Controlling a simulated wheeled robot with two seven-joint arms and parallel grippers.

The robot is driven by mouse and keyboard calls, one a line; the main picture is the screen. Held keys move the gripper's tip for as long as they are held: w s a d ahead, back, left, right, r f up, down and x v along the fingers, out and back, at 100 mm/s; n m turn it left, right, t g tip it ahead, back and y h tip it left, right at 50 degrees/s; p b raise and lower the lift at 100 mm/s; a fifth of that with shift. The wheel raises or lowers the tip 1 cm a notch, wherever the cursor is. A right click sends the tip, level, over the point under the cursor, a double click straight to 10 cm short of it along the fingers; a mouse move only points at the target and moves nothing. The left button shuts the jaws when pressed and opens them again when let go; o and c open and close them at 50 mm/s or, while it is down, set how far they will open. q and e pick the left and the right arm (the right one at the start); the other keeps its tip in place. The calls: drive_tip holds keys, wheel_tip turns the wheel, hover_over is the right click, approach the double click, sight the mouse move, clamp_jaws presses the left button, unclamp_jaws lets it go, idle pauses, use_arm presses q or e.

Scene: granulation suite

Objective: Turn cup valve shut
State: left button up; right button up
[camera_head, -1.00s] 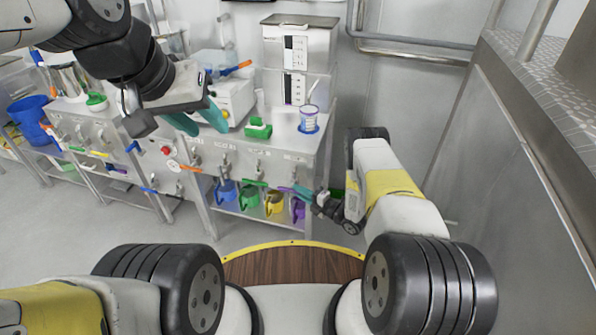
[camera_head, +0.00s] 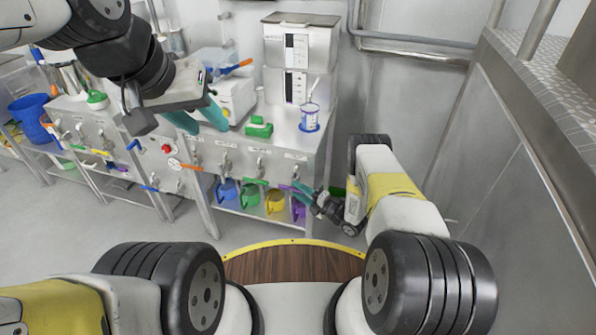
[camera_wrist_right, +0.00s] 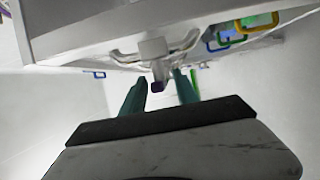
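My right gripper (camera_head: 301,192) is at the rightmost valve. In the right wrist view its teal fingers are apart, with the purple tip (camera_wrist_right: 158,87) of a white valve body (camera_wrist_right: 153,50) between them. Contact cannot be told. My left gripper (camera_head: 197,120) is open and empty, raised above the bench.
The bench top (camera_head: 285,135) holds a green block (camera_head: 259,127), a white-and-blue tub (camera_head: 310,117) and a steel machine (camera_head: 300,55). A blue bucket (camera_head: 32,118) is at far left. A steel wall (camera_head: 500,190) stands close on the right.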

drive_tip(key=v, duration=0.7)
drive_tip(key=shift+s+d, duration=0.25)
drive_tip(key=shift+d, duration=0.05)
